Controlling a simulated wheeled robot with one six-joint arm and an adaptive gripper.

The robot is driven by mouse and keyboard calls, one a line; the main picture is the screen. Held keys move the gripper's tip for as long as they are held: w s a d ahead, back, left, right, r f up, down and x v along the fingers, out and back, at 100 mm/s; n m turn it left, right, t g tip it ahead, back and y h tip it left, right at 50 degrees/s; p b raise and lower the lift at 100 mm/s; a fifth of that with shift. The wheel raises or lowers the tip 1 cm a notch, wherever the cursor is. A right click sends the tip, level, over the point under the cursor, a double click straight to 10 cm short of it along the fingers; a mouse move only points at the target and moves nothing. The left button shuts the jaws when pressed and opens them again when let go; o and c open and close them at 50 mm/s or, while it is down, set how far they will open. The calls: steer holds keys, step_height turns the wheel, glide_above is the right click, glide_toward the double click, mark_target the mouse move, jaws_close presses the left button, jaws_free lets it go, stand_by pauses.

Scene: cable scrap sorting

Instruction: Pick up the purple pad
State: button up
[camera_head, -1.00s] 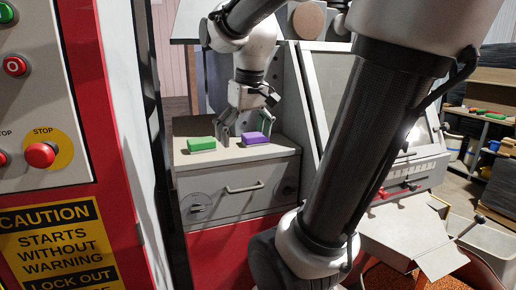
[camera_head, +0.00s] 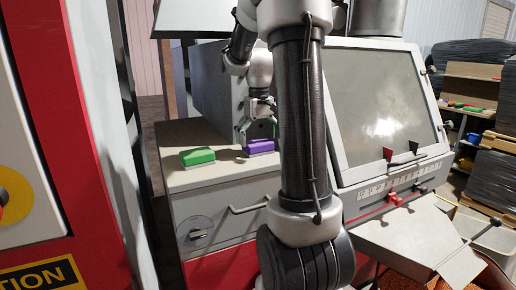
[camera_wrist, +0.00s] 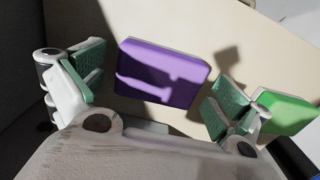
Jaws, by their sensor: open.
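The purple pad (camera_head: 258,146) lies flat on the beige top of the drawer cabinet, to the right of the green pad (camera_head: 197,157) in the head view. In the wrist view the purple pad (camera_wrist: 160,73) shows between my gripper's (camera_wrist: 157,92) two green-lined fingers, with visible space on both sides. The green pad also shows in the wrist view (camera_wrist: 288,112), beyond the right finger.
A red and white machine panel (camera_head: 90,150) stands close on the left. A sloped, windowed machine (camera_head: 390,110) with levers stands on the right. Shelves (camera_head: 475,90) are at the far right.

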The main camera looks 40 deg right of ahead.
mark_target(259, 142)
steer(key=shift+f, duration=0.7)
steer(key=c, duration=0.9)
step_height(259, 142, up, 10)
steer(key=shift+r, duration=0.1)
steer(key=o, duration=0.3)
steer(key=shift+c, duration=0.9)
